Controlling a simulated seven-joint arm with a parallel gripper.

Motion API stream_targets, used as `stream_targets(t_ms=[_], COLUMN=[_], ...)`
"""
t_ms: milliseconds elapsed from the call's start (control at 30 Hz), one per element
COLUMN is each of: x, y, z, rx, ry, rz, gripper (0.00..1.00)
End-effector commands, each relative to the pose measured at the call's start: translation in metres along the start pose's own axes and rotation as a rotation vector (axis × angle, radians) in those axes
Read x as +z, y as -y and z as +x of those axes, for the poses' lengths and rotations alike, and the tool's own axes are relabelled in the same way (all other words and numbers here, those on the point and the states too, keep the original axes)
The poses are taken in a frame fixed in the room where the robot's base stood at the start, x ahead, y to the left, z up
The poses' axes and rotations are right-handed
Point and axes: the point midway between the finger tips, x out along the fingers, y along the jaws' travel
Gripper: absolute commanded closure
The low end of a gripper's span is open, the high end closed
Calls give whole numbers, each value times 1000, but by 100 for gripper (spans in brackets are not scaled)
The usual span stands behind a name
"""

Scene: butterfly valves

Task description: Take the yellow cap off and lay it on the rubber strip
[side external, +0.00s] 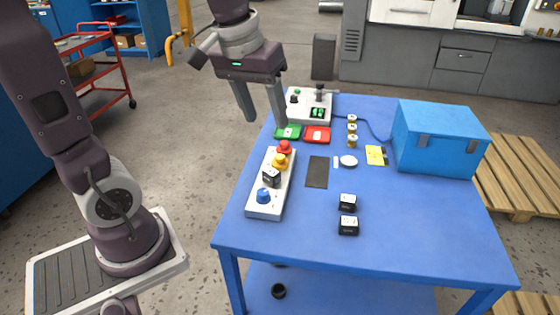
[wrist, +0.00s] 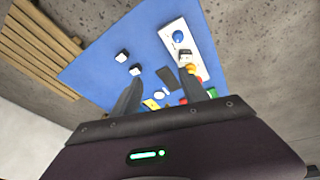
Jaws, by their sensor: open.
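The yellow cap (side external: 280,161) sits on the white board (side external: 284,185) in a row with a red cap (side external: 284,147), a black-and-white block (side external: 271,177) and a blue cap (side external: 264,195). The dark rubber strip (side external: 317,172) lies flat and bare on the table, right of the board. My gripper (side external: 262,119) is open and empty, well above the table, over its far left edge and beyond the red cap. In the wrist view the yellow cap is partly hidden by a finger, and the strip (wrist: 167,78) shows between the fingers.
A green tray (side external: 287,132) and a red tray (side external: 317,135) lie beyond the board, before a control box (side external: 304,108). Several small cylinders (side external: 352,130), a white oval piece (side external: 348,161) and black blocks (side external: 348,225) stand right. A blue case (side external: 437,138) fills the far right. The table's front is clear.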

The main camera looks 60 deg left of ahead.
Motion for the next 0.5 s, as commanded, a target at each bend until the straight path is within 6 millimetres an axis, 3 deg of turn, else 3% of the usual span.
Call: stream_targets(t_ms=[33,100,200,333,500], x=[-30,-66,-102,-121,-123], y=[8,22,49,77,88], z=[25,65,122,177,205], rx=[-27,-63,-112,-155,-171], ry=[50,105,168,218,236], rz=[-97,-237,-406,-545,-595], gripper=[48,48,48,48,48])
